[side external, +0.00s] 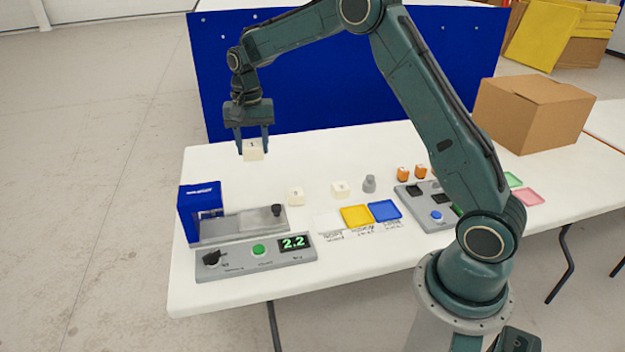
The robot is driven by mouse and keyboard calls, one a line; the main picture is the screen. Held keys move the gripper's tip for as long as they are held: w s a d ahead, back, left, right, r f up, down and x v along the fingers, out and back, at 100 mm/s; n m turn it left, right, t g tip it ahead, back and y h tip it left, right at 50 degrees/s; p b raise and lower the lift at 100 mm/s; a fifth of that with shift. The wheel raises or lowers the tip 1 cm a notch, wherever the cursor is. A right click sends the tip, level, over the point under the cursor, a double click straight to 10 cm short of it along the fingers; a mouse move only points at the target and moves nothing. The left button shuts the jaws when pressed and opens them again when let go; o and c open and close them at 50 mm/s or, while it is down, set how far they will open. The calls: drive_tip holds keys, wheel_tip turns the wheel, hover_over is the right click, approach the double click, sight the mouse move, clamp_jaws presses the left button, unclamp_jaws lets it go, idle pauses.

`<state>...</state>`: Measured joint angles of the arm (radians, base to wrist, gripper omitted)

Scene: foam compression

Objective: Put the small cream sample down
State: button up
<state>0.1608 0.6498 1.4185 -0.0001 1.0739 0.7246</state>
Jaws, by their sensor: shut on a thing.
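My gripper (252,146) is at the back left of the white table (220,170), pointing down. It is shut on a small cream sample (253,153), a block with a dark mark on its face. I cannot tell whether the sample touches the table or hangs just above it. Two more cream samples stand on the table: one (296,196) right of the compression device, another (340,189) further right, beside a grey weight (369,184).
A device with a blue housing (199,212) stands at left, with a control box (255,256) reading 2.2 in front. White, yellow (356,216) and blue (383,211) pads lie mid-table. A grey panel (425,206) and cardboard box (532,112) are right. A blue screen (300,95) stands behind.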

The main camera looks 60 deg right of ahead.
drive_tip(key=s+d+m, duration=0.4)
drive_tip(key=s+d, duration=0.3)
drive_tip(key=s, duration=0.2)
drive_tip(key=m, duration=0.4)
hover_over(328, 223)
drive_tip(key=shift+f, duration=0.9)
drive_tip(key=shift+f, duration=0.1)
wheel_tip(328, 223, down, 16)
drive_tip(key=shift+w, duration=0.1)
drive_tip(key=shift+f, duration=0.15)
drive_tip(key=shift+f, duration=1.75)
drive_tip(key=shift+f, duration=0.1)
drive_tip(key=o, duration=0.7)
drive_tip(key=shift+o, duration=0.2)
